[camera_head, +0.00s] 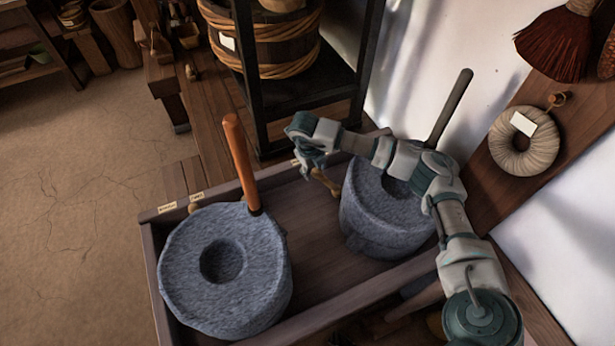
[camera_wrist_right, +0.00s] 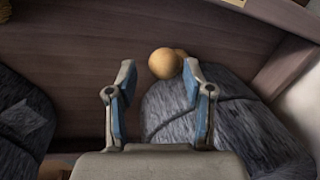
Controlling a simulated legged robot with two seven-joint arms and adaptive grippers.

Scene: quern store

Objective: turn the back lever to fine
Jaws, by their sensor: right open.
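My right gripper (camera_head: 316,172) reaches over the tray beside the right quern stone (camera_head: 375,215), fingers pointing down. In the right wrist view its two fingers (camera_wrist_right: 160,85) are open and apart. A small lever with a round wooden knob (camera_wrist_right: 165,63) shows just beyond the fingertips, close to the right finger. In the head view this lever (camera_head: 328,187) is partly hidden by my gripper. Whether a finger touches it I cannot tell. Another wooden knob (camera_head: 193,208) sits by the left quern stone (camera_head: 224,272), near small labels (camera_head: 167,207) on the tray rim. My left gripper is not in view.
The wooden tray (camera_head: 152,262) holds both stones. An orange handle (camera_head: 240,160) stands up from the left stone and a dark handle (camera_head: 450,108) from the right one. A dark frame with a barrel (camera_head: 275,45) stands behind. The tray floor between the stones is clear.

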